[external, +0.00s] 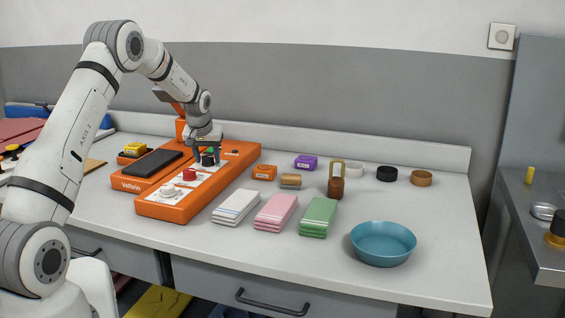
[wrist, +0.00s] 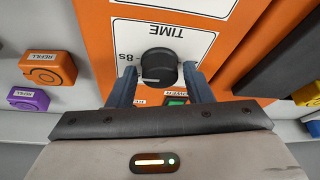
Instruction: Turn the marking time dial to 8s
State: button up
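The marking time dial is a black round knob (wrist: 160,66) on a white panel labelled TIME, upside down in the wrist view. An "8s" mark (wrist: 129,57) is printed left of the dial. A pale line shows at the dial's lower left edge; I cannot tell its exact setting. In the external view the dial (external: 208,160) sits at the back of the orange marking machine (external: 178,212). My gripper (wrist: 160,86) is open, pointing down, with one finger on each side of the dial and small gaps visible. It also shows in the external view (external: 207,157).
A red knob (external: 189,174) and a pale knob (external: 168,191) stand nearer the front of the panel. A green power button (wrist: 176,100) is close to my fingers. Folded cloth stacks, a teal bowl (external: 383,244) and small boxes lie to the right.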

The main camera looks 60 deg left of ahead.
jog(key=c, duration=0.7)
jog(key=shift+o, duration=0.2)
jog(key=shift+f+n+b, duration=0.2)
jog(key=shift+n+b, duration=0.1)
jog(key=shift+b, duration=0.35)
jog(key=shift+r+n+g+b, duration=0.15)
jog(key=shift+n+g+b, duration=0.15)
jog(key=o, duration=1)
jog(key=shift+r, duration=0.15)
jog(key=b+v, duration=0.1)
jog(key=v, duration=0.6)
jog(key=shift+d+r, duration=0.2)
jog(key=shift+r, duration=0.05)
